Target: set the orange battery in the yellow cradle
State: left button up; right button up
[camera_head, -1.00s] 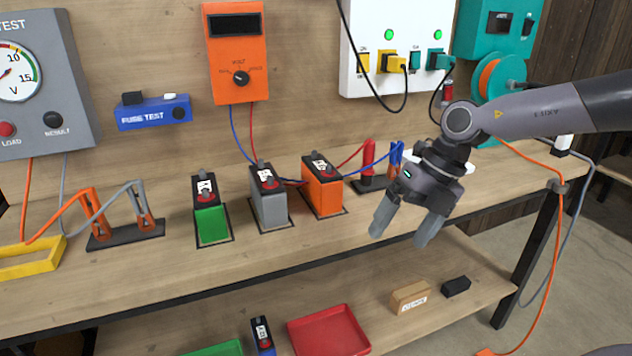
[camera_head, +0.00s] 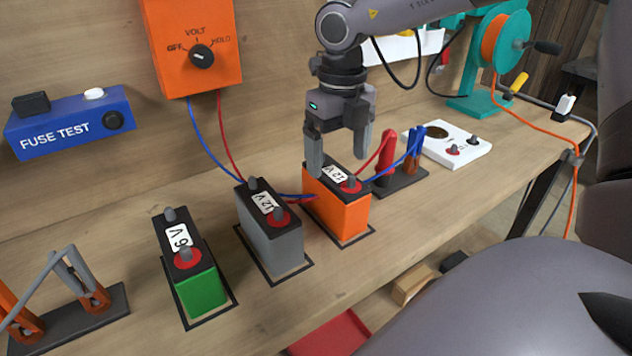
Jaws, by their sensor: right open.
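The orange battery (camera_head: 337,213) stands upright on a dark-outlined square on the workbench, with a black top, a white 12 V label and a red terminal. My right gripper (camera_head: 339,165) is over its top, pointing down, with its fingers apart and nothing seen held. One finger is in front of the battery's top left edge; I cannot tell whether it touches. The yellow cradle is out of view now. My left gripper is not in view.
A grey battery (camera_head: 268,232) stands close left of the orange one, and a green battery (camera_head: 197,287) further left. A test-lead stand (camera_head: 402,180) is close on the right. Blue and red leads run behind the batteries. A white panel (camera_head: 450,143) lies beyond.

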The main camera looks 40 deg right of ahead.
aim_at(334, 173)
jog(key=shift+a+f+p, duration=0.2)
jog(key=shift+f+p, duration=0.3)
jog(key=shift+f, duration=3.05)
jog(key=shift+w, duration=0.1)
grip_shut()
jog(key=shift+w+r, duration=0.1)
jog(key=shift+r, duration=0.05)
